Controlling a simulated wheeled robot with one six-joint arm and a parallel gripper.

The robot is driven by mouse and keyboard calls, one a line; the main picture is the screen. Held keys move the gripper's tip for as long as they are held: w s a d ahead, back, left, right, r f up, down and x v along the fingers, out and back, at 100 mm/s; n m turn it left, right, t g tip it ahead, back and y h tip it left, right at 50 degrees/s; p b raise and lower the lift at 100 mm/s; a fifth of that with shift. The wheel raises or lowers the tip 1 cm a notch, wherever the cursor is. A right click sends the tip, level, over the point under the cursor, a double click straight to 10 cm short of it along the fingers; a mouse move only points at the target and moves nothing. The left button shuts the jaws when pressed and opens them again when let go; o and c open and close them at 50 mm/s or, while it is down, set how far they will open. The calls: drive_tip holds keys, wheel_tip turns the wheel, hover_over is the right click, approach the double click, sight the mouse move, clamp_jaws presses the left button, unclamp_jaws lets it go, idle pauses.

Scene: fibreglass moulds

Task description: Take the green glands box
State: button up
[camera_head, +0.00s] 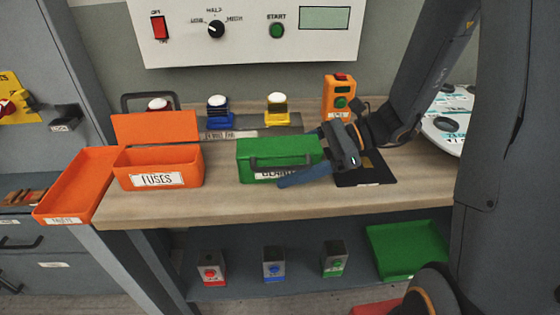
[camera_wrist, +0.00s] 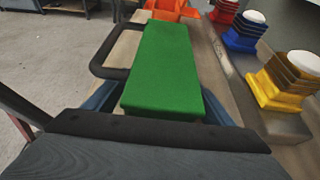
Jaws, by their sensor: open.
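The green glands box (camera_head: 262,150) stands shut on the wooden worktop, with a dark handle on its front and its white label partly hidden behind a gripper finger. My gripper (camera_head: 297,160) is open at the box's right end. One blue finger crosses in front of the box; the other is mostly hidden behind it. In the wrist view, the green lid (camera_wrist: 165,62) fills the middle and my gripper (camera_wrist: 160,104) has a blue finger on each side of its near end. I cannot tell whether the fingers touch the box.
An open orange fuses box (camera_head: 160,165) stands left of the green box, with an orange tray (camera_head: 75,187) further left. Coloured button units and an orange control box (camera_head: 338,98) stand behind. A green tray (camera_head: 408,250) lies on the lower shelf.

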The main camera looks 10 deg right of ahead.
drive_tip(key=shift+a+f, duration=0.1)
drive_tip(key=shift+a, duration=0.1)
drive_tip(key=c, duration=1.3)
drive_tip(key=shift+c, duration=0.5)
